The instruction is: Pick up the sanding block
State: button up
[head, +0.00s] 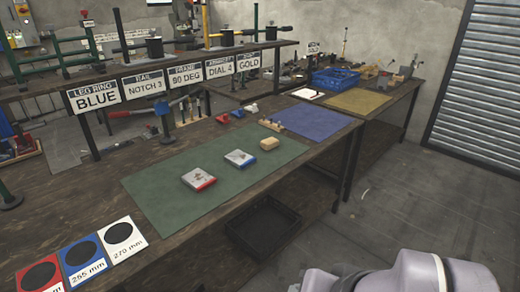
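A small tan block (269,144), which looks like the sanding block, lies on the far right part of the green mat (165,193) on the near workbench. It is to the right of a flat box with a blue edge (240,158). It appears to lie flat, but fine detail is too small to tell. Part of my arm shows at the bottom right, beyond the bench's front edge and well apart from the block. My gripper is not in view.
A red-edged flat box (198,179) lies on the green mat. A sign shelf (165,78) runs along the back. Size cards (122,238) lie at the near left. A black crate (262,228) sits below the bench.

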aim_at(268, 145)
jog(key=i+l, duration=0.2)
jog(key=i, duration=0.3)
jog(key=i+l+u, duration=0.1)
jog(key=i, duration=0.35)
jog(key=i+l, duration=0.3)
jog(key=i, duration=0.2)
jog(key=i+l+u, duration=0.1)
jog(key=i, duration=0.35)
jog(key=i+l, duration=0.35)
jog(key=i, duration=0.1)
